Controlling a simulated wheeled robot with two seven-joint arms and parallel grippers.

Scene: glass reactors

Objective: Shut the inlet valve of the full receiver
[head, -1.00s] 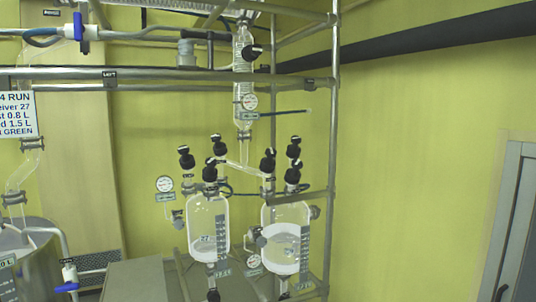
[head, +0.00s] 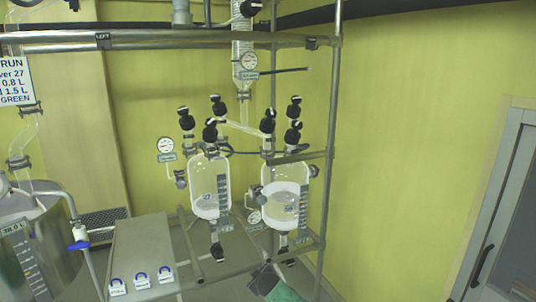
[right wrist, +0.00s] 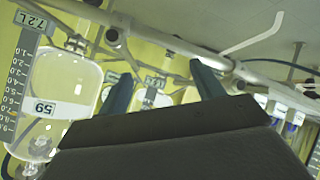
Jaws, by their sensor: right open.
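Two glass receivers hang side by side in the head view. The left receiver (head: 208,182) holds a little pale liquid at its bottom. The right receiver (head: 270,208) is visibly fuller, with pale liquid over much of its body. Black-capped valves stand on both: one above the left (head: 210,132), one above the right (head: 292,134). Which is an inlet valve I cannot tell. In the right wrist view, my right gripper (right wrist: 163,92) is open, its two dark fingers apart with nothing held. A glass vessel (right wrist: 62,82) with a scale is to its left. My left gripper is not in view.
Metal rails cross above and below the receivers, with an upright post (head: 331,130) at right. A pressure gauge (head: 166,145) is left of the left receiver. A grey box (head: 140,245) with blue-handled items and a steel vessel (head: 50,245) are at left. The right wall side is open.

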